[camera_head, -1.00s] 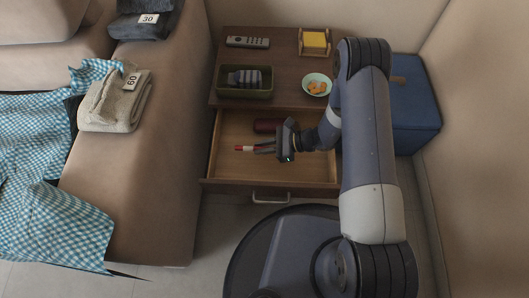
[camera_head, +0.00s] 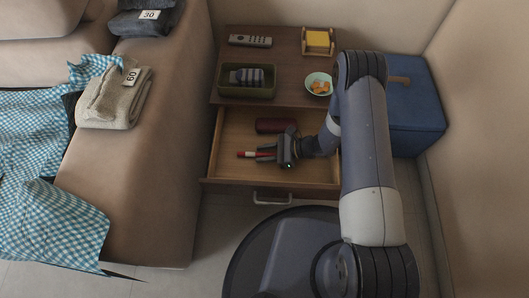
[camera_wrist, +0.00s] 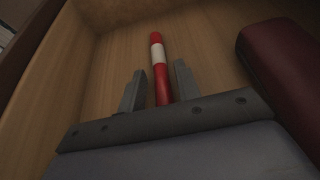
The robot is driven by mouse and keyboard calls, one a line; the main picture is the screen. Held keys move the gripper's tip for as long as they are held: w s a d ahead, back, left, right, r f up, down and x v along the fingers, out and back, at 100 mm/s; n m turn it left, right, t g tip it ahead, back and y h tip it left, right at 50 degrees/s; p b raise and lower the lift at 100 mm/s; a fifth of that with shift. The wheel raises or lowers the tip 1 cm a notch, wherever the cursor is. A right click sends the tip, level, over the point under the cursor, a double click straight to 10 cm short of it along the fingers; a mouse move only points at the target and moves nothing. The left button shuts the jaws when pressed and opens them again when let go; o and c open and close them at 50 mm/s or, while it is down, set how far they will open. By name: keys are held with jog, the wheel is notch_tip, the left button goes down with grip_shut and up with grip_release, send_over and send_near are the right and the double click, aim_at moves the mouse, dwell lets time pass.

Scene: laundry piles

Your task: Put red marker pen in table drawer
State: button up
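The red marker pen (camera_head: 246,154), red with a white band, is inside the open table drawer (camera_head: 226,140). In the wrist view the pen (camera_wrist: 157,52) points away from my gripper (camera_wrist: 158,80). My gripper (camera_head: 265,154) is low inside the drawer. Its two fingers stand on either side of the pen's near part, with a gap visible on both sides. The pen's near end is hidden behind the gripper body. The pen appears to lie on the drawer floor.
A dark red case (camera_head: 276,125) lies in the drawer, close to my gripper; it also shows in the wrist view (camera_wrist: 285,70). On the tabletop are a remote (camera_head: 250,40), a green tray (camera_head: 228,90), a bowl (camera_head: 318,84) and a yellow-note holder (camera_head: 318,40). The drawer's left side is clear.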

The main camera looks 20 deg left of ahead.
jog(key=shift+o, duration=0.6)
jog(key=shift+r, duration=0.1)
jog(key=shift+r+p, duration=0.15)
jog(key=shift+p, duration=0.15)
jog(key=p+v, duration=0.2)
jog(key=v, duration=1)
